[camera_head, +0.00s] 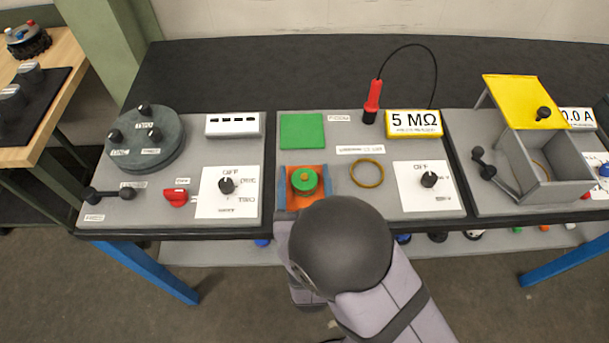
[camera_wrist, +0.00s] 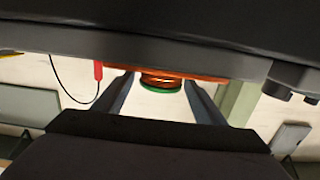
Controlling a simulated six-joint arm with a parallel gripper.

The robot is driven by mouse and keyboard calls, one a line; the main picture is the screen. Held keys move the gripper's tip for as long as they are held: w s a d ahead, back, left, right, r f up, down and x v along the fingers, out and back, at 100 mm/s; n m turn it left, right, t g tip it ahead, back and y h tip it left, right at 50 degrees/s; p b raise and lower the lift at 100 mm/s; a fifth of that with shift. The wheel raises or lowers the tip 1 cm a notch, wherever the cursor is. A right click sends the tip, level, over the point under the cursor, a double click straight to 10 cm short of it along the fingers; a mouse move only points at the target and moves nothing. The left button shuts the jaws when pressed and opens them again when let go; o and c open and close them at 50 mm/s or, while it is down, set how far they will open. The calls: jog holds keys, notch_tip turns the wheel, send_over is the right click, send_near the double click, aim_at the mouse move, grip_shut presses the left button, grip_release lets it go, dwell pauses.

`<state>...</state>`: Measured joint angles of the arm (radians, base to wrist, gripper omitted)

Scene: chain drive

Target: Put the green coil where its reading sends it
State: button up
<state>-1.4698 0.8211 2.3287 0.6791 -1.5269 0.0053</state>
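The green coil (camera_head: 305,180) sits on an orange square pad (camera_head: 292,171) in the middle station. In the wrist view the green coil (camera_wrist: 160,85) shows copper-coloured windings and a green flange, close to the orange pad (camera_wrist: 220,77). My gripper (camera_head: 305,195) is at the coil, with its blue fingers on either side. In the wrist view my gripper (camera_wrist: 160,79) is open, with a gap between each finger and the coil. A yellow-framed meter (camera_head: 413,123) reads 5 MΩ. A green square pad (camera_head: 302,131) lies behind the coil and is empty.
A brass ring (camera_head: 367,173) and a rotary switch panel (camera_head: 428,187) are right of the coil. A red probe (camera_head: 372,103) stands behind, with a black cable. A grey box (camera_head: 543,190) with a raised yellow lid (camera_head: 523,101) is farther right. A round dark fixture (camera_head: 146,142) stands left.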

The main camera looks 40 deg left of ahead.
jog(key=shift+r, duration=0.1)
jog(key=shift+b+v, duration=0.9)
jog(key=shift+v, duration=2.85)
jog(key=shift+r, duration=0.1)
